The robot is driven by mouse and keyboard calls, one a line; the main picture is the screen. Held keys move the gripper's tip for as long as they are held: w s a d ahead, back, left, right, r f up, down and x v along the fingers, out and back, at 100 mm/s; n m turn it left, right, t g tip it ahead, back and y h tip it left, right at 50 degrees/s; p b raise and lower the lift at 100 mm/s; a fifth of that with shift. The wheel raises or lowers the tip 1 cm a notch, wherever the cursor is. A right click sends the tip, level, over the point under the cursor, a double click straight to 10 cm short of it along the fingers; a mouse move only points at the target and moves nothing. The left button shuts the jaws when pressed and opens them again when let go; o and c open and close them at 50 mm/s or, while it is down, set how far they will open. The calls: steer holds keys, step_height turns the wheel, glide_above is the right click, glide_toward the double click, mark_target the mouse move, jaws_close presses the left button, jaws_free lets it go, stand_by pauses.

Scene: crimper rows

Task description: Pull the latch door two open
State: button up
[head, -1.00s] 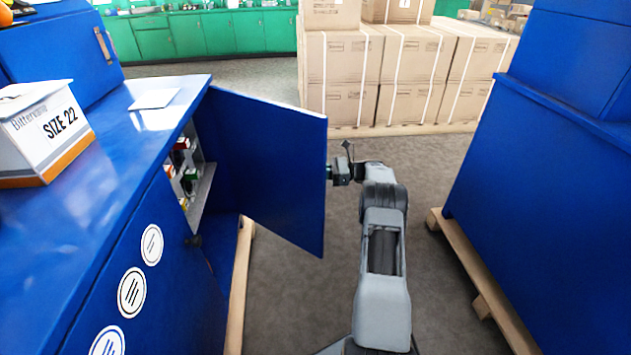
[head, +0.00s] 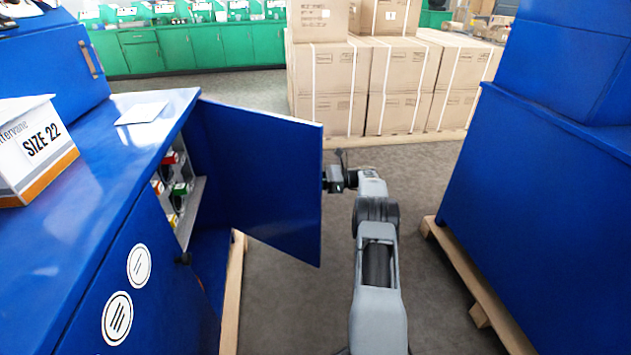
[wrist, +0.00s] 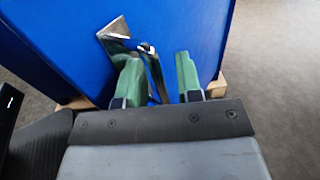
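The blue latch door (head: 265,180) stands wide open, swung out from the blue cabinet on the left. My gripper (head: 328,179) is at the door's outer face, near its free edge. In the wrist view, the door (wrist: 195,25) fills the upper middle. A metal latch handle (wrist: 153,68) on it sits between the green fingers of my gripper (wrist: 157,66). The fingers are apart, with a gap between the handle and the right finger. Whether the left finger touches the handle is unclear. The door hides part of the cabinet's inside.
The cabinet (head: 95,290) bears a "SIZE 22" box (head: 35,150) and a white sheet (head: 142,112). Small items sit on an inner shelf. A blue cabinet (head: 545,190) on a wooden pallet (head: 465,275) stands right. Stacked cartons (head: 375,85) stand behind. Grey floor between is clear.

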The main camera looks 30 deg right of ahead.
steer(key=shift+d, duration=0.1)
steer(key=v, duration=0.7)
steer(key=shift+s+d+p, duration=0.2)
steer(key=shift+p, duration=0.25)
